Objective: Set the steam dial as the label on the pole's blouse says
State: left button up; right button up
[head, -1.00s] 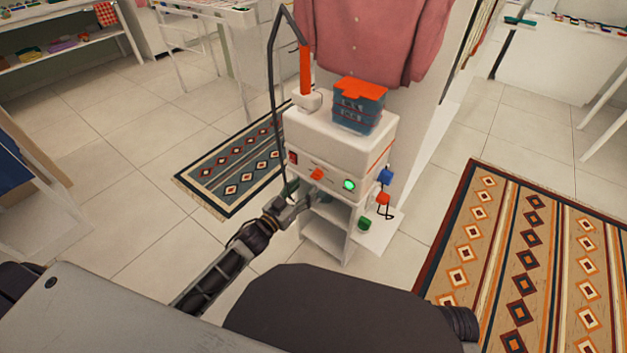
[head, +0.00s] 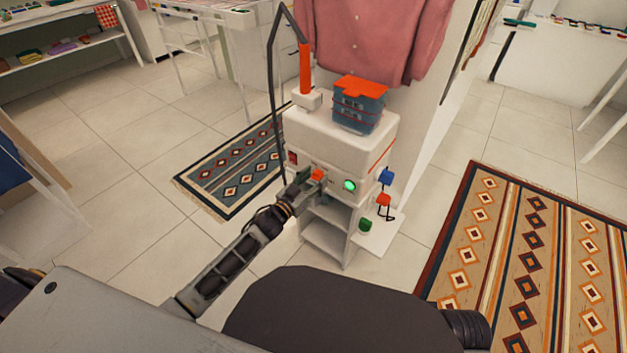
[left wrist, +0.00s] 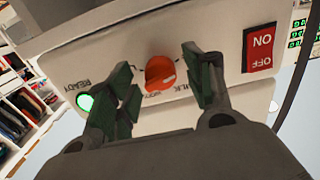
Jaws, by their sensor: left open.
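The orange steam dial (head: 317,175) sits on the front of the white steamer box (head: 345,135). In the left wrist view the dial (left wrist: 160,74) lies between the fingers of my left gripper (left wrist: 162,85), which are open and apart from it. The word SILK and another partly hidden word show beside the dial. In the head view my left gripper (head: 306,183) is at the box front, by the dial. A pink blouse (head: 370,38) hangs above and behind the box; I cannot see a label on it. My right gripper is not in view.
A red ON/OFF switch (left wrist: 262,47) and a lit green READY lamp (head: 349,185) flank the dial. An orange-and-blue tank (head: 359,105) and a dark bent pole (head: 273,90) stand at the box. Blue, red and green items sit on the right side shelf.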

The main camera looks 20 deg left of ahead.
pick_arm(q)
jog(key=shift+c, duration=0.2)
jog(key=c, duration=1)
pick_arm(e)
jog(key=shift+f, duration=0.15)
